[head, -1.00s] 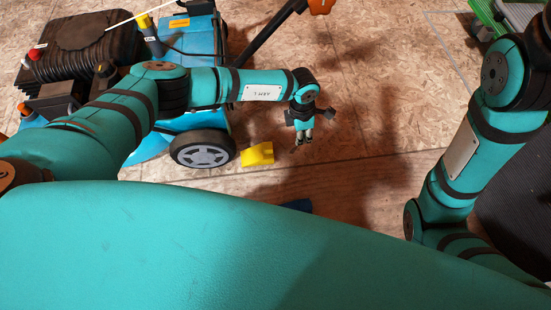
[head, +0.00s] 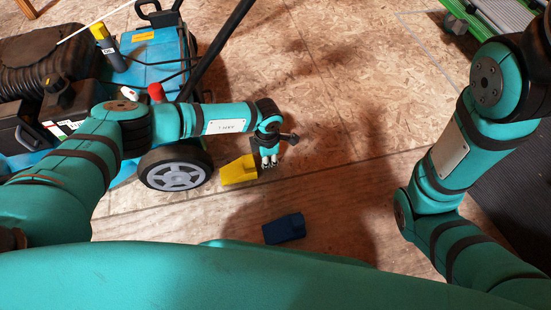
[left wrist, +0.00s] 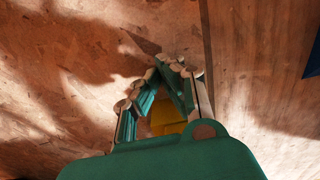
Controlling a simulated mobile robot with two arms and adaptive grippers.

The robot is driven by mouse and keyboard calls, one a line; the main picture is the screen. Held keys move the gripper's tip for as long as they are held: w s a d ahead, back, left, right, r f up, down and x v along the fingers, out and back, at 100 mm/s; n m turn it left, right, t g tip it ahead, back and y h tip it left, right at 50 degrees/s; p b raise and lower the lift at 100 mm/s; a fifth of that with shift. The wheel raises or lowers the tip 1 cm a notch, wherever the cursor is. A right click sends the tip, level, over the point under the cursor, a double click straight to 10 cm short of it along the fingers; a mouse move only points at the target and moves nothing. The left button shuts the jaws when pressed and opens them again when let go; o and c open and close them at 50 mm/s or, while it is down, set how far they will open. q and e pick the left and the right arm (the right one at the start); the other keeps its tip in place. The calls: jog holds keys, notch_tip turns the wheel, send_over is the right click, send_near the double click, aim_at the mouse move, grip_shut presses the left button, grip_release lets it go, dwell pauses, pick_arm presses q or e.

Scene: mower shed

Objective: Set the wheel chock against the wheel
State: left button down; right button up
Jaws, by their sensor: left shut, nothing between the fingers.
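The yellow wheel chock (head: 239,170) lies on the wooden floor just right of the mower's wheel (head: 175,172), with a narrow gap apparent between them. My left gripper (head: 269,163) is shut and empty, pointing down close to the chock's right side. I cannot tell whether it touches the chock. In the left wrist view the closed fingers (left wrist: 168,66) are seen from above, with part of the yellow chock (left wrist: 167,118) showing beyond and between them. My right arm shows at the right of the head view, but its gripper is out of the picture.
A blue block (head: 285,228) lies on the floor in front of the chock. The blue mower (head: 155,52) with its dark engine fills the upper left. A green and grey object (head: 490,18) is at the top right. The floor in the middle is clear.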

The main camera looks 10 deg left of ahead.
aim_at(243, 166)
pick_arm(q)
jog(key=shift+s+a, duration=0.35)
jog(key=shift+a, duration=0.3)
jog(key=shift+s+a+r+p, duration=0.15)
jog(key=shift+a+p, duration=0.15)
jog(key=shift+a, duration=0.05)
jog(key=a+p, duration=0.1)
jog(key=s+a+p, duration=0.1)
jog(key=a, duration=0.1)
jog(key=s+a+p, duration=0.1)
jog(key=a+p, duration=0.1)
jog(key=shift+s, duration=0.1)
jog(key=shift+a, duration=0.2)
jog(key=shift+d+f, duration=0.1)
jog(key=shift+f, duration=0.1)
